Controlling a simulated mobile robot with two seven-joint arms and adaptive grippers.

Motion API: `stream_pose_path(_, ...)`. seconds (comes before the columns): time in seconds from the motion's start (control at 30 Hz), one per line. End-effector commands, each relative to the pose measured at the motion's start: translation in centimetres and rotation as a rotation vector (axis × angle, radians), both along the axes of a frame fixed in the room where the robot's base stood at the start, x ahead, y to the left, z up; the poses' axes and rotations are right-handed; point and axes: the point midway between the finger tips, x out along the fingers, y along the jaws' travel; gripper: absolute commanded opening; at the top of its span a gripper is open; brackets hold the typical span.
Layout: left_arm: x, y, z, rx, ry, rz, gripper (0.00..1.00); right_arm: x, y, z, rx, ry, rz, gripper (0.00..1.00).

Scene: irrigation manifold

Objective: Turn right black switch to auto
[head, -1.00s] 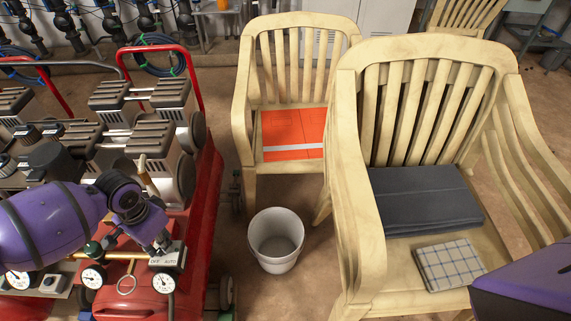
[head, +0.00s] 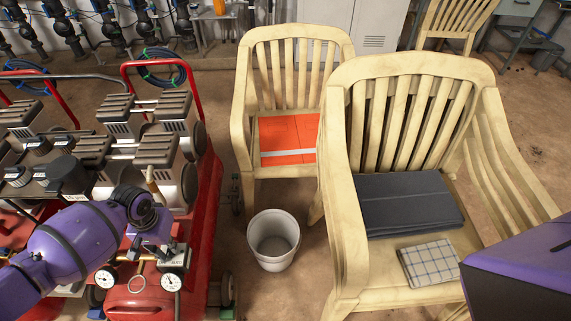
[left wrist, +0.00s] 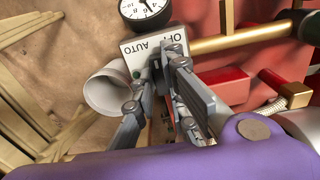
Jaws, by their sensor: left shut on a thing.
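The switch box (head: 176,260) sits on the red compressor unit, beside a round gauge. In the left wrist view, its pale plate (left wrist: 143,50) reads OFF and AUTO. My left gripper (head: 163,246) is at this box. In the left wrist view, its fingers (left wrist: 161,74) are closed around the small black switch (left wrist: 157,69), which shows only as a dark sliver between the tips. The fingers hide most of the switch, so I cannot tell its setting. Only a purple part of my right arm shows at the lower right; the right gripper is outside the view.
Gauges (head: 171,282) and a brass pipe (left wrist: 232,43) lie close to the box. A white bucket (head: 273,240) stands on the floor to its right. Wooden chairs (head: 340,225) fill the right side, one bearing a dark folded cloth (head: 407,204).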

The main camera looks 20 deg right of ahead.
Motion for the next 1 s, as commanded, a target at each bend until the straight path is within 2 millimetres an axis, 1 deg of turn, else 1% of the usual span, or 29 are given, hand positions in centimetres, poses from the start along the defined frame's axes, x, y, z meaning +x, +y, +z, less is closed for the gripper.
stream_pose_path(0.03, 0.1, -0.2, 0.7, -0.003, -0.003, 0.048, 0.0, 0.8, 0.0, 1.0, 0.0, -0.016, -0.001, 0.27)
stream_pose_path(0.2, 0.2, -0.2, 0.6, -0.003, -0.003, 0.205, 0.0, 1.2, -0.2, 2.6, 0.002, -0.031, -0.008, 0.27)
stream_pose_path(0.3, 0.2, -0.1, 0.6, -0.003, -0.003, 0.288, 0.0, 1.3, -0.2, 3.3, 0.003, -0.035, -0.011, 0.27)
stream_pose_path(0.6, 0.2, -0.1, 0.3, -0.002, -0.003, 0.481, 0.0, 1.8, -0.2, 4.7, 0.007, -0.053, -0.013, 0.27)
stream_pose_path(0.8, 0.2, 0.0, 0.2, -0.002, -0.003, 0.55, 0.0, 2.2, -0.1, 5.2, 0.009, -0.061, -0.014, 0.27)
stream_pose_path(1.0, 0.2, 0.0, 0.1, 0.0, -0.003, 0.578, 0.0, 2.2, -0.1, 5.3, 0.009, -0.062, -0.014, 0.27)
